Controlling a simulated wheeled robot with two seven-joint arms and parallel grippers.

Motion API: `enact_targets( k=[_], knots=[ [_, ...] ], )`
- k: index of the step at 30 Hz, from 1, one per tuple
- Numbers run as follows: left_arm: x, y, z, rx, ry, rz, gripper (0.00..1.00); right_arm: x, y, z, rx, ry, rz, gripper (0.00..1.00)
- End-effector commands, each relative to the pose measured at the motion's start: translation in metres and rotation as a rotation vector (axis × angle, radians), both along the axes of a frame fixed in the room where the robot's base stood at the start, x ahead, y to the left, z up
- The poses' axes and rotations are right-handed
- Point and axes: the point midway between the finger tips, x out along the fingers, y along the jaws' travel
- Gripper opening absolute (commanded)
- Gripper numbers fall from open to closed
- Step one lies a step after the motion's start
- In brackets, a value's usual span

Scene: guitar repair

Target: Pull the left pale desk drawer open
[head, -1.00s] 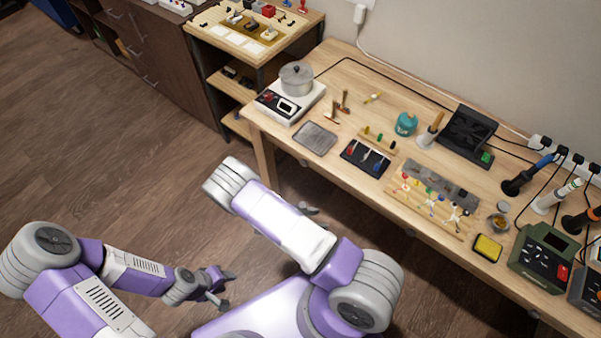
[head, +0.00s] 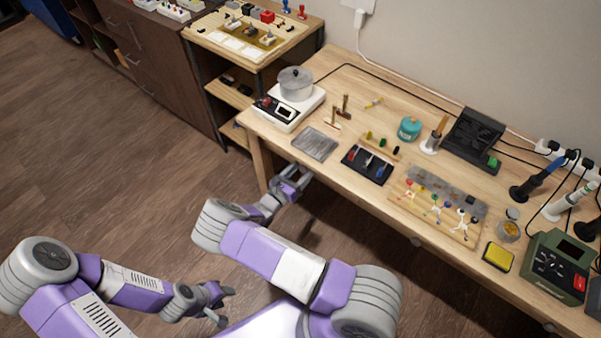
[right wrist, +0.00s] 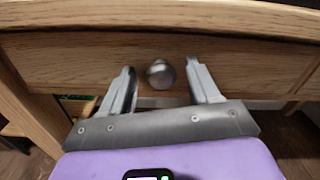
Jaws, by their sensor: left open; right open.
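The pale wooden desk drawer (right wrist: 235,75) shows its front in the right wrist view, under the desk's overhanging edge. It looks shut. Its round metal knob (right wrist: 160,74) sits between the two fingers of my right gripper (right wrist: 160,68), with a gap on each side. My right gripper is open and also shows in the head view (head: 298,178), at the desk's front edge below the metal tray. The knob is hidden in the head view. My left gripper (head: 222,302) is open and empty, low over the floor, away from the desk.
The desktop (head: 345,95) holds a pot (head: 296,83) on a hot plate, a grey metal tray (head: 315,143), a dark tool tray (head: 369,165) and soldering gear. A shelf unit (head: 228,92) stands left of the desk. The floor (head: 90,170) at left is open.

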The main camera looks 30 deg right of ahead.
Motion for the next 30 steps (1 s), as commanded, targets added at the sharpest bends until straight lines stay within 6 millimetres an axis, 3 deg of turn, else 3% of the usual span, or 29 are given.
enact_targets(
  k=[7,19,30],
  knots=[
    [-0.0001,0.0,0.0,0.0,0.0,0.0,0.43,0.0004,-0.0009,0.0,0.001,-0.001,0.0,0.61],
    [-0.0001,0.0,-0.0001,0.0,0.0,0.0,0.43,0.0003,-0.0006,-0.0002,0.001,-0.001,0.0,0.0],
    [-0.0001,-0.0001,-0.0021,0.0,0.0,0.0,0.43,0.0001,0.0021,-0.0012,0.004,-0.001,-0.009,0.0]
  ],
)
